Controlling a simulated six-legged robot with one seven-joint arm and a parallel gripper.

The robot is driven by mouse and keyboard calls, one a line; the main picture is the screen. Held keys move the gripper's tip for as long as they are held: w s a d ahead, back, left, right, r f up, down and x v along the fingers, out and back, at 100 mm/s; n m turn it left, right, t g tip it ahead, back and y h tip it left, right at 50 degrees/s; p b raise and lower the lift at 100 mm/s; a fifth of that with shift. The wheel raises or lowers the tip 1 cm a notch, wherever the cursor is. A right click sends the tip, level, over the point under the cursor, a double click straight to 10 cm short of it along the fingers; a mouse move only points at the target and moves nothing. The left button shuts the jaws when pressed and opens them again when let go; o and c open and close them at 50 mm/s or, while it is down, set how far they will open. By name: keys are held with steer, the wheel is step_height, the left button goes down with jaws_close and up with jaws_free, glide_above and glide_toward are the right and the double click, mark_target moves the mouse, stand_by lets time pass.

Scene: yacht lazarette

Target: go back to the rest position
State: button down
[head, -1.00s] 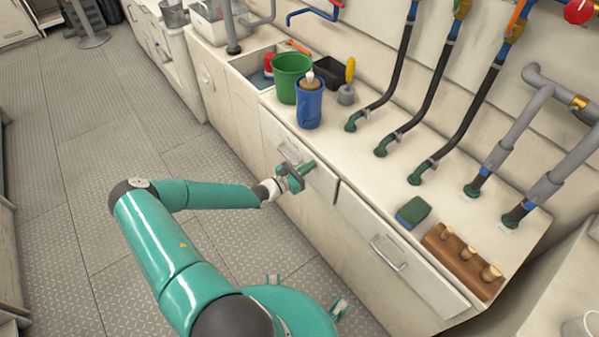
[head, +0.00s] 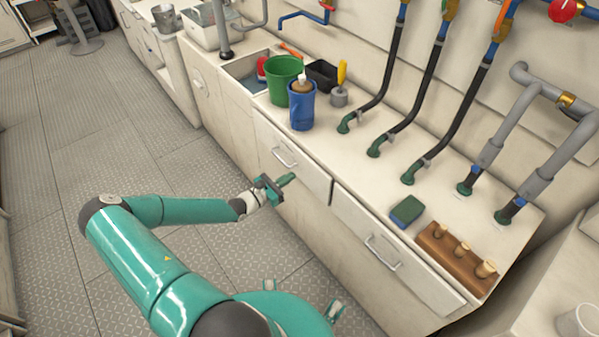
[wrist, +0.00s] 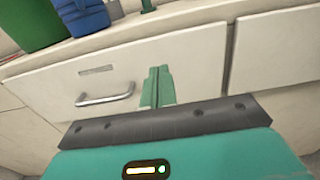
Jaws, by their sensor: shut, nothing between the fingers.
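My gripper (head: 286,180) is in front of the upper left drawer (head: 300,165) of the white cabinet in the head view. It is shut and empty, with its fingers together. In the wrist view the shut fingers (wrist: 158,86) point at the drawer front, to the right of its metal handle (wrist: 105,95). The handle also shows in the head view (head: 284,157), just above and left of the fingers, apart from them. The drawer looks closed.
On the counter stand a green bucket (head: 284,80), a blue container (head: 301,106), a sponge (head: 407,211) and a wooden block with pegs (head: 456,258). Hoses and pipes rise behind. A second drawer (head: 390,245) is to the right. Diamond-plate floor (head: 120,170) lies clear to the left.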

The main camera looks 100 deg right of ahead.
steer(key=v, duration=0.7)
steer(key=shift+w, duration=0.2)
steer(key=w+a+r+m+t+y, duration=0.1)
steer(key=w+a+r+m+t, duration=0.3)
steer(key=w, duration=0.6)
steer(key=w+a+r+m+t+y, duration=0.1)
steer(key=w+a+r+y, duration=0.1)
steer(key=w+a+r, duration=0.55)
steer(key=w+a+r+m+t+y, duration=0.1)
steer(key=w+a+r+m+t, duration=0.15)
steer(key=w, duration=0.85)
steer(key=w+a+r+t+y, duration=0.2)
steer(key=w+a+r+t, duration=0.55)
steer(key=a+r, duration=0.6)
steer(key=a+r+t+y, duration=0.1)
steer(key=a+r+t, duration=0.1)
steer(key=a+r, duration=0.2)
steer(key=s+a+r+n+t+y, duration=0.1)
steer(key=a+r, duration=0.4)
steer(key=a, duration=0.6)
steer(key=s+a+r+t+y, duration=0.1)
steer(key=a+r+t, duration=0.2)
steer(key=a, duration=0.5)
steer(key=shift+a+r, duration=0.2)
steer(key=shift+r, duration=0.55)
